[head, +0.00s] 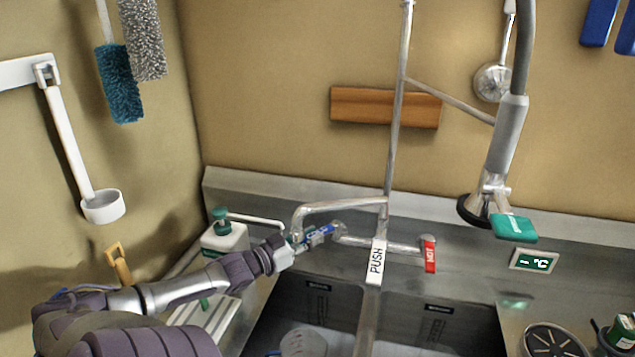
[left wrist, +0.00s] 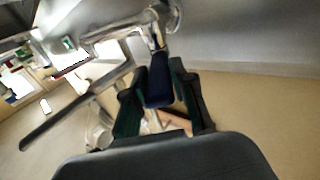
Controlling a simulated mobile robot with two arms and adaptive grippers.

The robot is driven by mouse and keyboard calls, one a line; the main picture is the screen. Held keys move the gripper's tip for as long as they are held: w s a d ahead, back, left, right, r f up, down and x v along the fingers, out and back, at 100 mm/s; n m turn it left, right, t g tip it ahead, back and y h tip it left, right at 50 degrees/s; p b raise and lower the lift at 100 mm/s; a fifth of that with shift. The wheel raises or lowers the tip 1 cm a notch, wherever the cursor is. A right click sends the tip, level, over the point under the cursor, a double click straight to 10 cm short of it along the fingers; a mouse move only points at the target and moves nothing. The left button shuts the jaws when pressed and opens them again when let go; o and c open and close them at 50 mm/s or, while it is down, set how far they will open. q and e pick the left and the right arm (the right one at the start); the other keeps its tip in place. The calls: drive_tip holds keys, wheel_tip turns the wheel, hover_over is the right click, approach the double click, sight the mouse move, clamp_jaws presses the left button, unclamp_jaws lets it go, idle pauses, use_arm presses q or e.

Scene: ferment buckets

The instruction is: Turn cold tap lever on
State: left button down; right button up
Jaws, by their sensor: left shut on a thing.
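The cold tap lever (head: 319,235) is blue with white lettering and sits at the left end of the chrome mixer tap (head: 350,206). My left gripper (head: 302,241) reaches in from the left and is shut on this lever. In the left wrist view the dark blue lever (left wrist: 158,82) stands between the two fingers of my left gripper (left wrist: 160,100). The red hot lever (head: 430,256) hangs down at the right end of the tap. A white PUSH lever (head: 376,262) hangs between them. My right gripper is not in view.
A white bottle with a green pump (head: 224,238) stands close behind my left forearm. Two sink basins (head: 437,325) lie below the tap. A wooden block (head: 360,105) is on the back wall.

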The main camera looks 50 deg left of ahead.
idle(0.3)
use_arm(q)
drive_tip(key=c, duration=1)
unclamp_jaws()
drive_tip(key=shift+w, duration=0.2)
drive_tip(key=shift+o, duration=0.2)
drive_tip(key=shift+s, duration=0.15)
drive_tip(key=s, duration=1.1)
drive_tip(key=shift+s, duration=0.4)
drive_tip(key=shift+a, duration=0.1)
